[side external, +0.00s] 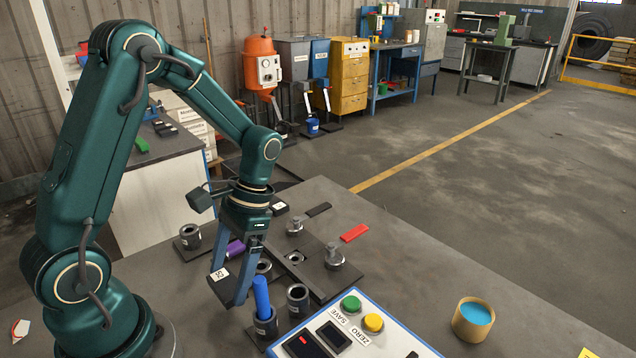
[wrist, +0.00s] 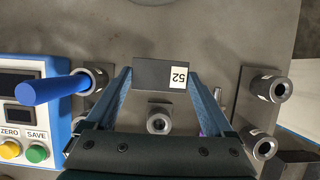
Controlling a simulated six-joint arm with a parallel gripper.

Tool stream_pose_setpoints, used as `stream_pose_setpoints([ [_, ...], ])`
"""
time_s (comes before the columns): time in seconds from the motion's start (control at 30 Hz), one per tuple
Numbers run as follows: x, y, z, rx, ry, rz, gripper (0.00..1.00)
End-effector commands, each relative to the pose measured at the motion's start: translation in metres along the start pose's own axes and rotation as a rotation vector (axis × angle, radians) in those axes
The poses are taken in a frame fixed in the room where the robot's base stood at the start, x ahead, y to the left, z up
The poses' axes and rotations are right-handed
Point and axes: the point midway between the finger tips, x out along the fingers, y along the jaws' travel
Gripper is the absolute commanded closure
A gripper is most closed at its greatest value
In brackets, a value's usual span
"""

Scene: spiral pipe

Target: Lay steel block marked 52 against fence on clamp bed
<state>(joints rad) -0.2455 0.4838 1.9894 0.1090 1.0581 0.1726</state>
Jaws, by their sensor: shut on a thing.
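The steel block marked 52 (wrist: 150,74) is a dark grey piece with a white label. In the wrist view it spans the gap between the tips of my gripper (wrist: 160,78), which is shut on it. In the side view the block's label (side external: 219,274) shows between the blue fingers of my gripper (side external: 226,284), low over the front of the table. I cannot tell its exact height. I cannot clearly make out the fence.
A blue rod (side external: 261,297) stands in a dark cup near my gripper, beside another dark cup (side external: 298,297). A button panel (side external: 350,325) lies front right. Further cups (wrist: 268,88) and a purple piece (side external: 236,248) are nearby. The table's right side holds a blue-topped tin (side external: 473,318).

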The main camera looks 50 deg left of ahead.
Motion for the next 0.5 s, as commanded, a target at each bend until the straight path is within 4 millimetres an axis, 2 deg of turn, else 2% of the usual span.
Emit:
stream_pose_setpoints([
  [0.03, 0.008, 0.0, -0.002, 0.001, -0.007, 0.002, 0.99],
  [0.17, 0.018, 0.0, -0.006, 0.0, -0.004, 0.001, 0.99],
  [0.5, 0.02, 0.0, -0.008, 0.0, -0.001, 0.001, 0.99],
])
